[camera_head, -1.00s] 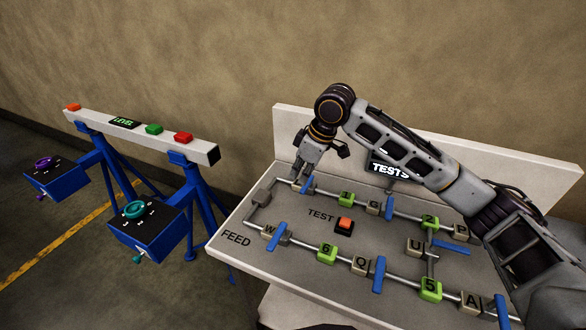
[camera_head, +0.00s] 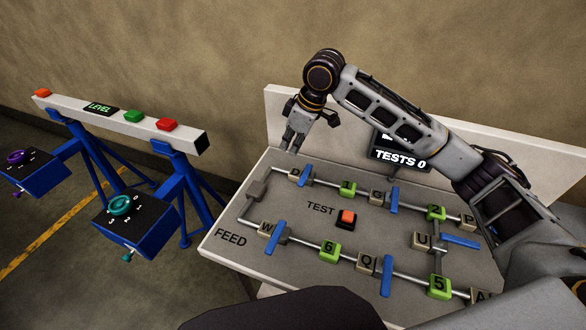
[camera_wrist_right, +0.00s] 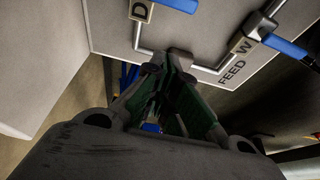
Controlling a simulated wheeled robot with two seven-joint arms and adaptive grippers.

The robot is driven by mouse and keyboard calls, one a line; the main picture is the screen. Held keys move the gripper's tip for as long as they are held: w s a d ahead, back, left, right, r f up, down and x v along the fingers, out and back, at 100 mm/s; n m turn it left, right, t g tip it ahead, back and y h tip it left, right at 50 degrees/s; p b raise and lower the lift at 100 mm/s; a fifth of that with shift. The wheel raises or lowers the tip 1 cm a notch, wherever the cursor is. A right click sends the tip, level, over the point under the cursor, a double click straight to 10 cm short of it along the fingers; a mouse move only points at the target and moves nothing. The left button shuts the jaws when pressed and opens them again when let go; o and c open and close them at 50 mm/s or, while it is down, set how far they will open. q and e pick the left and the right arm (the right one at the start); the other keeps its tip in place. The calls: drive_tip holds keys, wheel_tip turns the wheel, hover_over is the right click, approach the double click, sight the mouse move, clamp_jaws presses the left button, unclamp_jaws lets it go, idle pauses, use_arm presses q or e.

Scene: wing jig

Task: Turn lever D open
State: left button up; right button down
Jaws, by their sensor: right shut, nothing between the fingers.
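Lever D (camera_head: 306,174) is a blue handle beside the block marked D (camera_head: 294,175), at the far left of the board's back pipe. The handle lies across the pipe. In the right wrist view, the D block (camera_wrist_right: 140,10) and the blue handle (camera_wrist_right: 180,4) are at the top edge, partly cut off. My left gripper is not in view.
Similar blue levers stand at W (camera_head: 277,238), G (camera_head: 394,200), Q (camera_head: 386,275) and U (camera_head: 460,241). A red TEST button (camera_head: 347,217) is mid-board. A screen (camera_head: 402,161) reads TESTS 0. A white beam (camera_head: 120,124) on blue stands is at left.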

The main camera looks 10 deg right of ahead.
sight(305, 177)
drive_tip(key=x, duration=0.9)
drive_tip(key=shift+a+f, duration=0.1)
drive_tip(key=shift+f, duration=0.4)
drive_tip(key=shift+s+d+p, duration=0.15)
drive_tip(key=shift+s+d, duration=0.2)
drive_tip(key=shift+d, duration=0.2)
drive_tip(key=shift+s+d+p, duration=0.15)
drive_tip(key=shift+s+d, duration=0.2)
drive_tip(key=shift+d, duration=0.25)
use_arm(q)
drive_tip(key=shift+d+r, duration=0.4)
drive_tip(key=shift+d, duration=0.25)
use_arm(e)
drive_tip(key=shift+s+d, duration=0.4)
drive_tip(key=shift+d, duration=0.1)
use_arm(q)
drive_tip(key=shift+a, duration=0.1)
